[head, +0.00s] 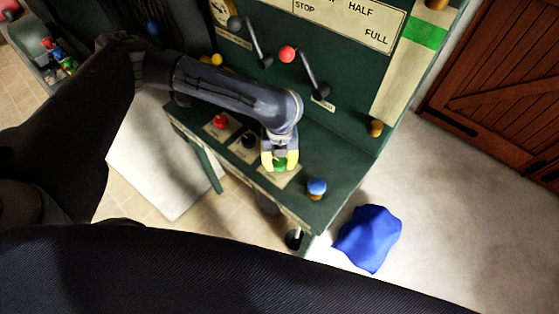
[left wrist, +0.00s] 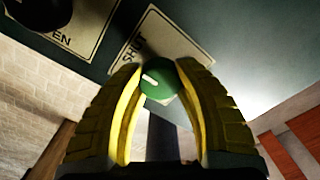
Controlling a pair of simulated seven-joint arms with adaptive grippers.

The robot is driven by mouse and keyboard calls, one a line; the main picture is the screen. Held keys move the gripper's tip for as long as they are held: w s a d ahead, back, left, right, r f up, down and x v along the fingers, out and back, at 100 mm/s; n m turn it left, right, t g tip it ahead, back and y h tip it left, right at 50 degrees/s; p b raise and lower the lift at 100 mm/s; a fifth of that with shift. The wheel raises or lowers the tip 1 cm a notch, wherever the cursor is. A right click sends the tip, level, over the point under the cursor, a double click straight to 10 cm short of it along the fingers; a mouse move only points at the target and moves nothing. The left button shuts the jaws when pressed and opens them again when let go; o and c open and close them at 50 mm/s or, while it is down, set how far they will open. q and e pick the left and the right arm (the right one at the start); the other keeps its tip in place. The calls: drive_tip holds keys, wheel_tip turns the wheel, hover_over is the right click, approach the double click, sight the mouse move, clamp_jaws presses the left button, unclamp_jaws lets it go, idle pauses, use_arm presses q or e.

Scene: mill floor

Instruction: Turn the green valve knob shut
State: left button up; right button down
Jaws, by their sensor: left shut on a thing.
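The green valve knob (head: 280,163) sits on a pale label plate on the green console's front ledge. In the left wrist view the green knob (left wrist: 160,80) shows a white mark on its face, and the word SHUT is on the plate (left wrist: 165,42) beside it. My left gripper (head: 280,160) comes down over the knob with its yellow fingers on either side. In the left wrist view the fingertips of the left gripper (left wrist: 161,80) close around the knob. My right gripper is in neither view.
A black knob (head: 250,141) and a red knob (head: 221,120) stand left of the green one, a blue knob (head: 317,187) to its right. Levers with a red ball (head: 287,54) and a dark ball (head: 235,23) rise behind. A blue cloth (head: 368,238) lies on the floor.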

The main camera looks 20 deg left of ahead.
sight(280, 162)
use_arm(q)
drive_tip(key=o, duration=1.3)
drive_tip(key=shift+o, duration=0.2)
drive_tip(key=shift+r, duration=0.1)
wheel_tip(280, 162, up, 12)
